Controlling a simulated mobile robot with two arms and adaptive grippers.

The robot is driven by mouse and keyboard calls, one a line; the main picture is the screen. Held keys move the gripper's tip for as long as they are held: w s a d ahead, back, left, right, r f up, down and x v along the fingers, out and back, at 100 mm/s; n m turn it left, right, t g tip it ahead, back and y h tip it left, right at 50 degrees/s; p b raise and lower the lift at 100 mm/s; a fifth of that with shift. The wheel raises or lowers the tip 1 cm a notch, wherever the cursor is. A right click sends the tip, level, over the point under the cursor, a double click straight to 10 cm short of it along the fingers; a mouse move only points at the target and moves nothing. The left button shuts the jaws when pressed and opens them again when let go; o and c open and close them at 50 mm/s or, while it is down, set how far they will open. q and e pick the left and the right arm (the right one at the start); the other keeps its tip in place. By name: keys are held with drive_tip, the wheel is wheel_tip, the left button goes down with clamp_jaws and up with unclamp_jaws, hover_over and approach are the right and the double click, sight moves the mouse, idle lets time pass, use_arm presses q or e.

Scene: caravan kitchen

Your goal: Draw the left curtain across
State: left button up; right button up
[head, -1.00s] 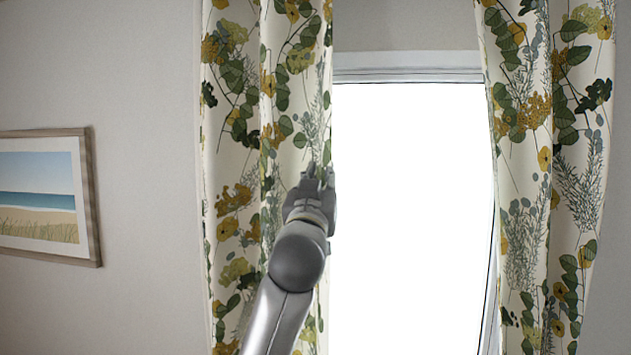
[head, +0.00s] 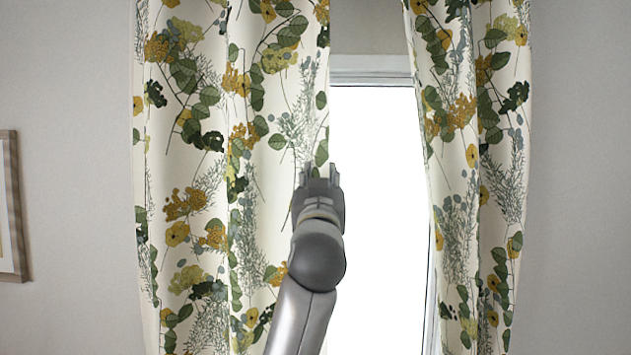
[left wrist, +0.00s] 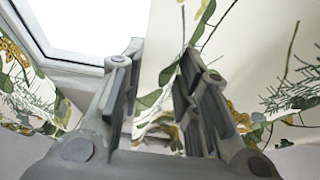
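The left curtain (head: 195,120), cream with green leaves and yellow flowers, hangs spread in a few soft folds at the left of the window (head: 376,210). Its inner edge lies at my left gripper (head: 319,172). In the left wrist view the fingers (left wrist: 162,70) stand a little apart with the patterned cloth (left wrist: 245,45) between and behind them. The cloth has travelled with the gripper, so the gripper appears to hold its edge; the exact contact is hidden. My right gripper is not in view.
The right curtain (head: 465,150) hangs gathered at the right side of the window. Bright bare window shows between the two curtains. A framed picture (head: 12,205) is on the wall at the far left.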

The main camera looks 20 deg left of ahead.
use_arm(q)
drive_tip(key=shift+o, duration=0.6)
drive_tip(key=shift+d, duration=0.2)
drive_tip(key=v, duration=1.2)
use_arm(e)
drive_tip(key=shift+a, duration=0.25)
use_arm(q)
drive_tip(key=shift+w+a+f, duration=0.1)
